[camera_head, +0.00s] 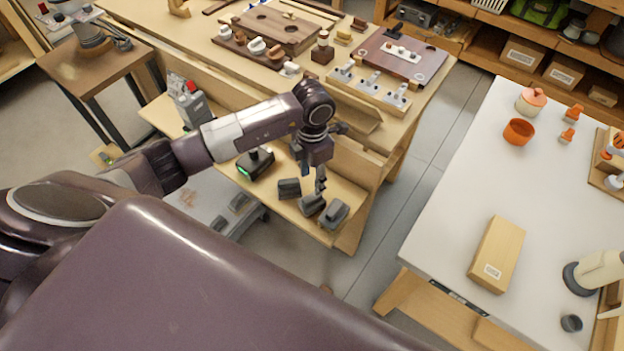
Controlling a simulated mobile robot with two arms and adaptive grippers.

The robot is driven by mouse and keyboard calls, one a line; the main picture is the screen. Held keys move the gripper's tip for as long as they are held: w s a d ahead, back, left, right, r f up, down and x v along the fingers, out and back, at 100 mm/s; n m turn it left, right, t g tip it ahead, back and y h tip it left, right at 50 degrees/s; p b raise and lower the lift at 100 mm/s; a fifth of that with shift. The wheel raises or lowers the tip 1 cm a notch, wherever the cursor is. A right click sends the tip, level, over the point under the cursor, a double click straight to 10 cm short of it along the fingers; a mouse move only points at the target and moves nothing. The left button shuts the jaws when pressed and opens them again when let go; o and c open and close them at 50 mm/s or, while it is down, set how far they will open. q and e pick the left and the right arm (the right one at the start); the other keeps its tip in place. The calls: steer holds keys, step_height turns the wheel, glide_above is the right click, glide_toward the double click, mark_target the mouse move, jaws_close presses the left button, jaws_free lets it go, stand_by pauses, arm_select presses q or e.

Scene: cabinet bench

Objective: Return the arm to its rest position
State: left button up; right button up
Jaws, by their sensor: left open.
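My left arm comes in from the left and reaches over the front of the wooden bench (372,132). My left gripper (312,205) points down in front of the bench's lower shelf (350,222). Its grey fingers are apart, and I see nothing held between them. Whether the fingertips touch the shelf is hard to tell from this angle. My right gripper is not in view.
A black device with a green light (255,162) and a grey device (192,104) are near the arm on the lower level. A white table (440,222) at right holds a cardboard box (497,254) and an orange bowl (518,132). Grey floor (395,205) separates the bench and table.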

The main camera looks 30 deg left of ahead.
arm_select(q)
steer(key=shift+r+p, duration=0.3)
steer(key=shift+r, duration=0.5)
